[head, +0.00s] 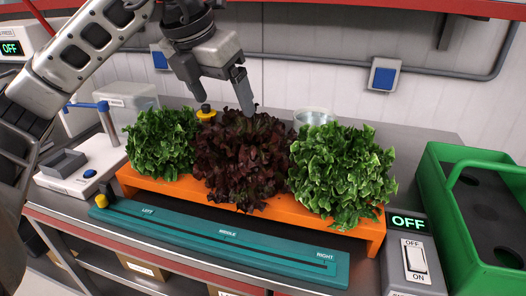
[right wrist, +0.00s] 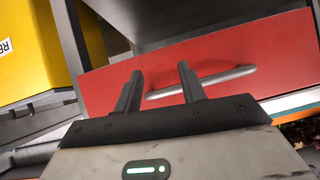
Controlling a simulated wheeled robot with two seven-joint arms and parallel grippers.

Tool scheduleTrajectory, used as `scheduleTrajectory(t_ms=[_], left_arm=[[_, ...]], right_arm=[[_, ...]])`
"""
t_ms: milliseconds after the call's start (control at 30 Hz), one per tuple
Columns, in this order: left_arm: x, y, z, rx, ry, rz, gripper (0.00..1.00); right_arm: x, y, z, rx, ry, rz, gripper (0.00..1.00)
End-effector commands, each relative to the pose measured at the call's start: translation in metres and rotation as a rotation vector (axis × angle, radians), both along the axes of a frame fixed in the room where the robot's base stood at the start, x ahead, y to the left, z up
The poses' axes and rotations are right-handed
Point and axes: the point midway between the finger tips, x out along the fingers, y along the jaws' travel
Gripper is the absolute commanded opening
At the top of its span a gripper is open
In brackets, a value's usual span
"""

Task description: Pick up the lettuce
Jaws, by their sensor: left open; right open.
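Three heads of lettuce stand in a row on an orange tray (head: 373,231) in the head view. A green lettuce (head: 160,143) is at the left, a dark red lettuce (head: 240,165) is in the middle, and a larger green lettuce (head: 340,175) is at the right. My left gripper (head: 223,105) is open, with its fingers pointing down just above and over the top of the red lettuce. Whether the fingertips touch its leaves I cannot tell. My right gripper (right wrist: 158,88) is open and empty in the right wrist view, away from the lettuce.
A teal slider panel (head: 215,243) marked LEFT, MIDDLE, RIGHT lies in front of the tray. A green crate (head: 435,190) stands at the right, beside a switch box (head: 408,255) reading OFF. In the right wrist view, a red drawer (right wrist: 240,75) with a handle faces my right gripper.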

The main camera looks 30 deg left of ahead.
Motion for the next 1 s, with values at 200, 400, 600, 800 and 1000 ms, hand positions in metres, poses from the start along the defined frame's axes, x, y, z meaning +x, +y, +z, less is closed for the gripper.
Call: scheduleTrajectory(t_ms=[200, 400, 600, 800, 1000], left_arm=[[0.01, 0.001, -0.028, 0.007, 0.006, 0.005, 0.85], [0.027, 0.0, -0.068, 0.005, 0.006, 0.004, 0.85], [0.038, -0.001, -0.094, 0.003, 0.002, 0.002, 0.85], [0.042, -0.001, -0.106, 0.004, 0.004, 0.002, 0.85], [0.052, -0.002, -0.134, 0.004, 0.004, 0.002, 0.85]], right_arm=[[-0.005, 0.0, -0.005, 0.001, 0.013, 0.0, 0.4], [-0.013, 0.0, -0.012, -0.001, 0.038, 0.0, 0.4], [-0.012, 0.0, -0.012, -0.002, 0.04, 0.001, 0.4], [-0.011, 0.0, -0.009, -0.004, 0.034, 0.001, 0.4], [-0.01, -0.001, -0.004, -0.012, 0.033, 0.001, 0.4]])
